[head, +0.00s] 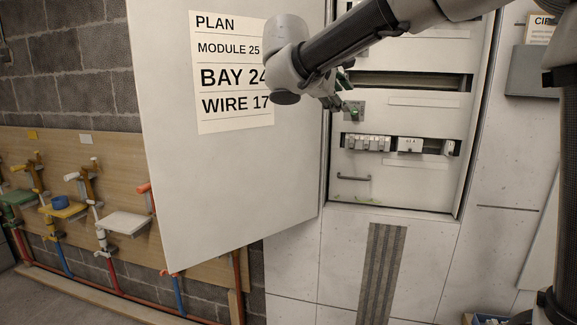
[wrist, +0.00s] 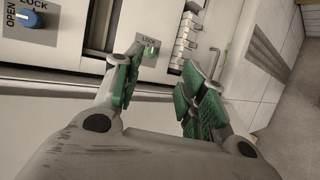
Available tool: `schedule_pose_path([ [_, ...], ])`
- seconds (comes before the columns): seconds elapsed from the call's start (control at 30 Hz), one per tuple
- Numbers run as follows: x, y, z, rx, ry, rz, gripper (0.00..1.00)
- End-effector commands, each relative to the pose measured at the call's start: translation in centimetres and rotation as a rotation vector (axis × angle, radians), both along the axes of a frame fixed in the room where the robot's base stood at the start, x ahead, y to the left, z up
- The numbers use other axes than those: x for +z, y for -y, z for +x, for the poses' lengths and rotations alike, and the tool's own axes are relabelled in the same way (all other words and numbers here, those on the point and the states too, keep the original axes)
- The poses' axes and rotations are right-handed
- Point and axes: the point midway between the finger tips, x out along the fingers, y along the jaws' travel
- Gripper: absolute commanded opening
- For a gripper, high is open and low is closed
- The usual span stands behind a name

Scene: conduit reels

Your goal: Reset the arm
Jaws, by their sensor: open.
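My arm reaches across the top right of the head view, in front of an open electrical cabinet (head: 420,122). My gripper (head: 342,92) hangs near the left edge of the cabinet opening, partly hidden by my own wrist. In the wrist view my gripper (wrist: 157,88) has its two green-padded fingers spread apart, with nothing between them. A small green-lit lock switch (wrist: 150,50) labelled LOCK shows beyond the fingertips. It also shows in the head view (head: 355,112), just below the gripper. A blue knob (wrist: 28,18) marked OPEN and LOCK shows at the wrist view's top left.
The large cabinet door (head: 230,200) stands open to the left, bearing a paper sign (head: 225,120) reading PLAN, MODULE 25, BAY 24, WIRE 17. A row of breakers (head: 366,143) sits below the gripper. Pipes with small trays (head: 125,222) line the left wall.

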Motion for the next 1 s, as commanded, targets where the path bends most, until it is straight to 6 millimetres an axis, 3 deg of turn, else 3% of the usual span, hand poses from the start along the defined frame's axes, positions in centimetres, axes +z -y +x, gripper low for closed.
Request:
schedule_pose_path([
  [0.1, -6.6, 5.8, -5.0, -0.086, -0.201, 0.195, 0.41],
  [0.2, -11.3, 10.4, -10.5, -0.188, -0.323, 0.399, 0.41],
  [0.33, -16.3, 15.3, -19.1, -0.358, -0.402, 0.718, 0.41],
  [0.4, -18.4, 17.0, -23.6, -0.455, -0.393, 0.897, 0.41],
  [0.5, -20.2, 18.6, -28.4, -0.573, -0.334, 1.095, 0.41],
  [0.6, -20.5, 20.2, -31.3, -0.651, -0.248, 1.197, 0.41],
  [0.67, -20.0, 21.4, -32.1, -0.672, -0.188, 1.219, 0.41],
  [0.8, -19.0, 22.7, -32.7, -0.701, -0.114, 1.242, 0.41],
  [1.0, -19.0, 22.9, -32.7, -0.712, -0.111, 1.241, 0.41],
])
